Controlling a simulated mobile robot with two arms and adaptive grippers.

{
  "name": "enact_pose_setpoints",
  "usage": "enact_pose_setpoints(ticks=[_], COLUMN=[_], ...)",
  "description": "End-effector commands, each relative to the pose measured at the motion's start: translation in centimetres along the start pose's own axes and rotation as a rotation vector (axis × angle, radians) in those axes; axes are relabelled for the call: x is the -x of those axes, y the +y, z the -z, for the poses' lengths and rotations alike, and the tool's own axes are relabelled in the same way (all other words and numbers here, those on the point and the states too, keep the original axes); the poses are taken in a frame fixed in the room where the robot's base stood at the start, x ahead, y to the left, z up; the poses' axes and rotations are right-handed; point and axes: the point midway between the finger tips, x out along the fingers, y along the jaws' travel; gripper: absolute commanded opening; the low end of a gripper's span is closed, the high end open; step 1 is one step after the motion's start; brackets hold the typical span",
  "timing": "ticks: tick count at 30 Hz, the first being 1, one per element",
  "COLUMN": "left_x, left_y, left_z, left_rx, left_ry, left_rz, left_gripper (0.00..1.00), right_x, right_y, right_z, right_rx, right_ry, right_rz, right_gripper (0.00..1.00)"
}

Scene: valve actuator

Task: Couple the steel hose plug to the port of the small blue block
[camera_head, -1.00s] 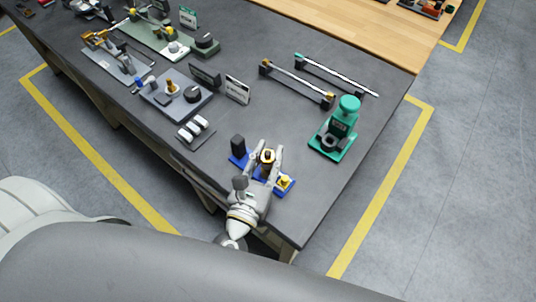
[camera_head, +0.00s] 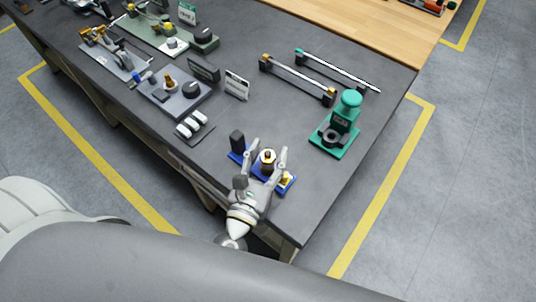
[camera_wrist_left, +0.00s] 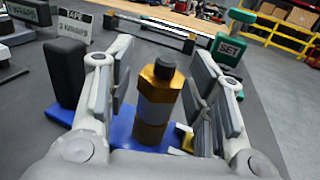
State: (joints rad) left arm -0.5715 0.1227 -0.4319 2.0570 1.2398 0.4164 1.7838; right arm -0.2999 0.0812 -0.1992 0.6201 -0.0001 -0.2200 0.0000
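The small blue block (camera_head: 289,187) lies near the front corner of the dark table; its blue base also shows in the left wrist view (camera_wrist_left: 122,128). An upright cylindrical fitting (camera_head: 267,163) with brass bands, a pale metal middle and a dark top stands over the base. In the left wrist view the fitting (camera_wrist_left: 155,104) is between my fingers. I cannot tell if this is the steel hose plug seated on the port. My left gripper (camera_head: 269,149) is open, with a finger on either side of the fitting and gaps beside it. My right gripper is not in view.
A black upright box (camera_head: 237,143) stands at the base's left end. A green device (camera_head: 341,128) stands to the right. Two racked rods or hoses (camera_head: 297,82) (camera_head: 337,71) lie behind. A pad with white pieces (camera_head: 194,127) lies left. The table's edge is close on the right.

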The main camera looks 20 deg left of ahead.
Motion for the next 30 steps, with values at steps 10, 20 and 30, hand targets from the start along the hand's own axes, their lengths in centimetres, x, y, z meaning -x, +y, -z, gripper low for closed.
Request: enact_pose_setpoints(ticks=[10, 20, 30], left_x=[0.5, 6.5, 11.6], left_y=[-0.1, -0.1, 0.0], left_z=[0.4, 0.4, 0.1], left_rx=[-0.002, -0.003, 0.0], left_ry=[0.008, 0.011, 0.003], left_rz=[0.005, 0.009, 0.002], left_gripper=[0.52, 0.52, 0.52], right_x=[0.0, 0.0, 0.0], right_y=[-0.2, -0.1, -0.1], right_z=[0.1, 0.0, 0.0], right_rx=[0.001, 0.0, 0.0], right_ry=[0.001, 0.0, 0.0], right_rz=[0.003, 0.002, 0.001], right_gripper=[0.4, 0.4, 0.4])
